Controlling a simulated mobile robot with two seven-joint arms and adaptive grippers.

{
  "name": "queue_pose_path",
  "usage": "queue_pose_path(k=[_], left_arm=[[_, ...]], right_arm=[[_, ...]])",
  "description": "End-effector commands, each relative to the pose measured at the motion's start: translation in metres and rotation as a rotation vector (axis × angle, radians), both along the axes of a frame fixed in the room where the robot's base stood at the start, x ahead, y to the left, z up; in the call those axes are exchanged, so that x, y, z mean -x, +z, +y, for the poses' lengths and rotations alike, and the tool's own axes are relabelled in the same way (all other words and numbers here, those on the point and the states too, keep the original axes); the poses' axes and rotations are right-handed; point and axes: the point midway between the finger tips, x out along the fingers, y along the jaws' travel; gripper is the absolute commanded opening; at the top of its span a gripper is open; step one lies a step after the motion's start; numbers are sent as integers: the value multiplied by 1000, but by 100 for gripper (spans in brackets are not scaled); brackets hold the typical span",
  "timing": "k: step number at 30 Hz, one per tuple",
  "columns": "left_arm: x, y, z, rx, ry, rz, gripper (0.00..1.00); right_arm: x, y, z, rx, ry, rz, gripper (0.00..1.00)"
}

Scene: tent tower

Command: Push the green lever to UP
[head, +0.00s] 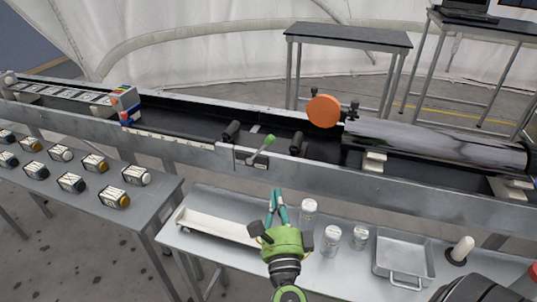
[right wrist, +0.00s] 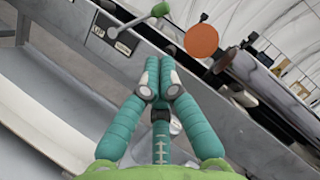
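The green lever (head: 262,147) has a pale rod and a green knob, on the front wall of the long metal trough. Its rod slants up to the right in the head view. It also shows at the top of the right wrist view (right wrist: 143,20). My right gripper (head: 277,192) has teal fingers, also in the right wrist view (right wrist: 160,62). The fingertips are together with nothing seen between them. It is below and in front of the lever, apart from it, over the near table. My left gripper is not in view.
An orange disc (head: 323,110) and a large grey cylinder (head: 435,142) sit at the trough, right of the lever. The near table holds a white tray (head: 215,227), several jars and a metal pan (head: 403,260). Several small bottles lie on the left table (head: 150,208).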

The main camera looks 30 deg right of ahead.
Motion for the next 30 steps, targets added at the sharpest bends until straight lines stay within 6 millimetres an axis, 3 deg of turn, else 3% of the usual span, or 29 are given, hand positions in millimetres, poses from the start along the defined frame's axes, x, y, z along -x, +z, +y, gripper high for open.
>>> queue_pose_path(k=[6,19,23,30], left_arm=[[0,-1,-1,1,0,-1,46],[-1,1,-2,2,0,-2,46],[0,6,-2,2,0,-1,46],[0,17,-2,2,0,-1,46]], right_arm=[[9,-5,-23,-152,-97,-31,0],[7,-5,-26,-159,-102,-32,0],[-5,0,-34,-155,-102,-34,0],[-46,10,-62,-153,-103,-34,0]])
